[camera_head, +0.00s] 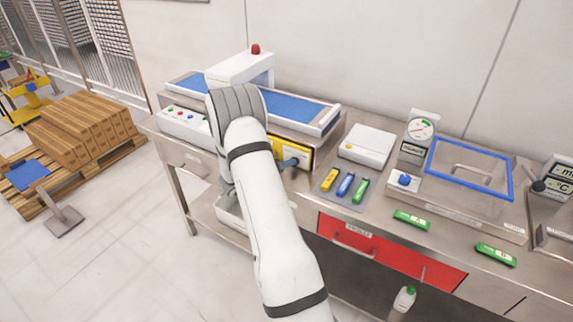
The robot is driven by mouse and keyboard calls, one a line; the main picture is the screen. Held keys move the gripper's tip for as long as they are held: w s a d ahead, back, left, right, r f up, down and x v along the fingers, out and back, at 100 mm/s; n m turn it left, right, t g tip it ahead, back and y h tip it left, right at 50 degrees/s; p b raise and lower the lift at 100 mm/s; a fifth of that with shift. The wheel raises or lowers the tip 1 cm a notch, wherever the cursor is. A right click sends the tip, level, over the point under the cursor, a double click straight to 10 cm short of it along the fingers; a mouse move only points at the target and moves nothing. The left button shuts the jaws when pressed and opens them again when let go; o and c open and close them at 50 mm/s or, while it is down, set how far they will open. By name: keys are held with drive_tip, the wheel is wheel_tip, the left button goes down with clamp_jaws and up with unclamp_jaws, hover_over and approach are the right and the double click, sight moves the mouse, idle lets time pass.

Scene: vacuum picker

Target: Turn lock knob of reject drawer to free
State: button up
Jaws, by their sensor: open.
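A red drawer front (390,254) with a bar handle is set under the worktop, right of my arm; its small white label is too blurred to read surely. It looks shut. A yellow-edged panel (304,146) sits under the conveyor unit, with a blue knob-like part (288,162) beside it, partly behind my arm. I cannot tell which of these is the reject drawer or how its lock knob is turned. My arm crosses the middle of the view and bends down at the left of the panel. My gripper is hidden behind it.
A conveyor unit (312,112) with a red beacon (255,49) stands at the back left. A grey mat (345,199) holds coloured tools. A blue-framed cover (471,146), a dial gauge (420,129) and green bars lie right. A pallet of boxes (96,126) stands on the floor left.

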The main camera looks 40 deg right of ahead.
drive_tip(key=shift+x, duration=1.25)
